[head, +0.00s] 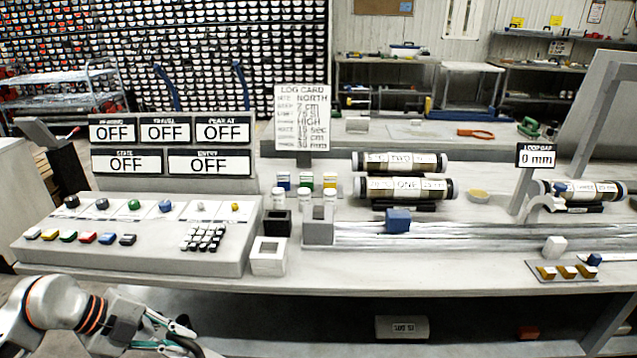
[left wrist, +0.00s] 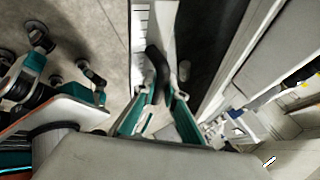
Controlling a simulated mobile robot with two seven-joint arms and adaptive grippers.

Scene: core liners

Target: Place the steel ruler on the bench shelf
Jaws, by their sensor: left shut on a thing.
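My left gripper (head: 185,340) is low at the front left of the bench, in front of the shelf opening. In the left wrist view its dark fingertips (left wrist: 158,75) are closed together. A pale strip with dark cross marks (left wrist: 140,38), which looks like the steel ruler, lies at the fingers, and the gripper is shut on it. The ruler cannot be made out in the head view. The bench shelf (head: 300,312) is the dark, shaded level under the bench top. My right gripper is in neither view.
A pale labelled block (head: 402,327) and a small red block (head: 527,333) are on the shelf; its left part looks clear. The bench top's front edge (head: 400,283) overhangs it. A button console (head: 140,240), log card (head: 302,118) and core tubes (head: 405,188) stand above.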

